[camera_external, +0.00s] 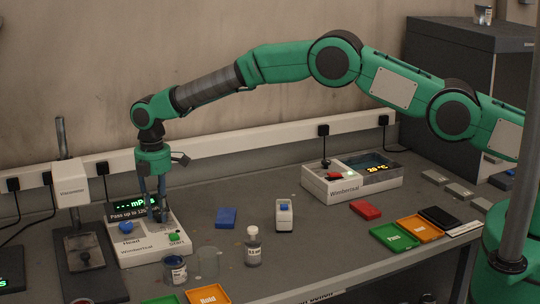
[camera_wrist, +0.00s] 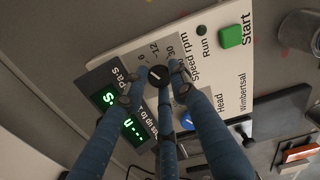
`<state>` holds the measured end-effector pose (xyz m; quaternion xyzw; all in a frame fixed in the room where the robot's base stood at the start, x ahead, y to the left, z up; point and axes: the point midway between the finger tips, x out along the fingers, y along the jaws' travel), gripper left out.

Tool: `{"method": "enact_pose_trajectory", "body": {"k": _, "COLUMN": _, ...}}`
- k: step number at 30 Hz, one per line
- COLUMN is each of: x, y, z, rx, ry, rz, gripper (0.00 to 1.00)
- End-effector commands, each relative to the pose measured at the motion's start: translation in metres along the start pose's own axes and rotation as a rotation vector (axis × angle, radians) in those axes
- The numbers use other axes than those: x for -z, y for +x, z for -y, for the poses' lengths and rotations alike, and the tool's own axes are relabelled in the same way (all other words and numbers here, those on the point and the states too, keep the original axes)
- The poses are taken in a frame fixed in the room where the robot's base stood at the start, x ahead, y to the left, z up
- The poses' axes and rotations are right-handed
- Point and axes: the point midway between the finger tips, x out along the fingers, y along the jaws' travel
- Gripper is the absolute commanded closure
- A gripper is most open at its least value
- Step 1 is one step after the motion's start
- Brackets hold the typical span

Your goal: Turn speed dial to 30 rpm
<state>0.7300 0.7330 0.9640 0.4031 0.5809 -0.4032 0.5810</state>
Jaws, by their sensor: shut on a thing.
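The speed dial (camera_wrist: 157,84) is a small black knob on the white Wimbertsal viscometer base (camera_wrist: 205,62), beside the printed marks 6, 12 and 30 and the words "Speed rpm". A pale pointer line shows on its top, but I cannot tell for certain which mark it faces. My gripper (camera_wrist: 160,76) is shut on the dial, with blue fingers around it. In the external view my gripper (camera_external: 154,196) points straight down onto the white base (camera_external: 150,249) and hides the dial there. A lit green display (camera_external: 133,207) stands behind it.
The green Start button (camera_external: 175,238) and blue Head knob (camera_external: 126,228) sit close to my fingers on the same base. A labelled jar (camera_external: 175,270) and a clear beaker (camera_external: 207,262) stand in front. The viscometer stand (camera_external: 72,184) is at left.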

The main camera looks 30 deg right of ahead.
Motion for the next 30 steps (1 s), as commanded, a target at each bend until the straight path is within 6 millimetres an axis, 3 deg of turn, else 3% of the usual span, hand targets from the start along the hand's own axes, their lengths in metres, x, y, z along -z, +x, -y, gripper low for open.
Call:
{"method": "enact_pose_trajectory", "body": {"k": 11, "x": 0.0001, "y": 0.0001, "z": -0.0003, "rx": 0.0, "ry": 0.207, "rz": 0.0, "gripper": 1.0}}
{"method": "enact_pose_trajectory", "body": {"k": 30, "x": -0.0003, "y": 0.0001, "z": -0.0003, "rx": 0.0, "ry": 0.805, "rz": 0.0, "gripper": 1.0}}
